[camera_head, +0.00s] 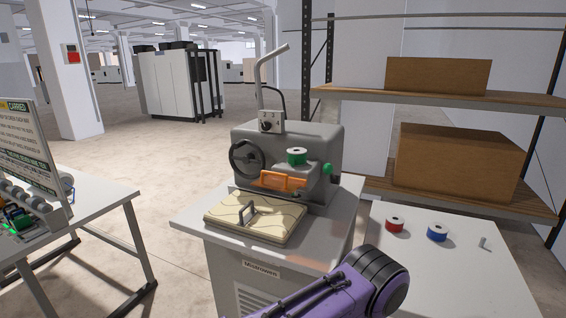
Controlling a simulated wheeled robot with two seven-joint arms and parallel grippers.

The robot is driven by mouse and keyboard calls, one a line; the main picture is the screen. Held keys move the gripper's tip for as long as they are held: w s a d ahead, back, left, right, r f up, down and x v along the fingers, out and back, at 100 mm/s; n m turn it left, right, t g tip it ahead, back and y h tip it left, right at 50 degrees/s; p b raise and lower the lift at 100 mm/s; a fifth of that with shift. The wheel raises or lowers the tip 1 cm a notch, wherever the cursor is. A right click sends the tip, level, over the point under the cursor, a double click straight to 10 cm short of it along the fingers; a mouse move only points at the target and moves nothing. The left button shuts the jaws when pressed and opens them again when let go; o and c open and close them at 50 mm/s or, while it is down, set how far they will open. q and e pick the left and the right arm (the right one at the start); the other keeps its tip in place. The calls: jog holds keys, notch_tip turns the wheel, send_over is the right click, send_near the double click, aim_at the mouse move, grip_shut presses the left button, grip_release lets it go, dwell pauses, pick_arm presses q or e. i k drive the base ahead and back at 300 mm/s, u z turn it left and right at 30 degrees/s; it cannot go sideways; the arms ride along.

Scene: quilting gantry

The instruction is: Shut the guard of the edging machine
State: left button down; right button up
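The grey edging machine (322,146) stands on a grey pedestal cabinet (274,265) in the middle of the view. It has a black handwheel, a green-and-white spool on top and a green knob at right. An orange part (278,181) sits on its front, below the spool. A cream, line-patterned panel (272,228) with a metal handle (247,213) lies nearly flat in front of the machine. I cannot tell for sure which of these is the guard. A purple arm link of mine reaches in at the bottom; neither gripper is in view.
A white table (450,280) at right holds a red spool (394,225), a blue spool (437,233) and a small metal piece (482,243). Shelving with boxes stands behind it. A table with a sign board is at left. Floor shows between left table and cabinet.

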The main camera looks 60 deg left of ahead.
aim_at(277, 182)
jog(key=k, duration=0.5)
jog(key=u, duration=0.8)
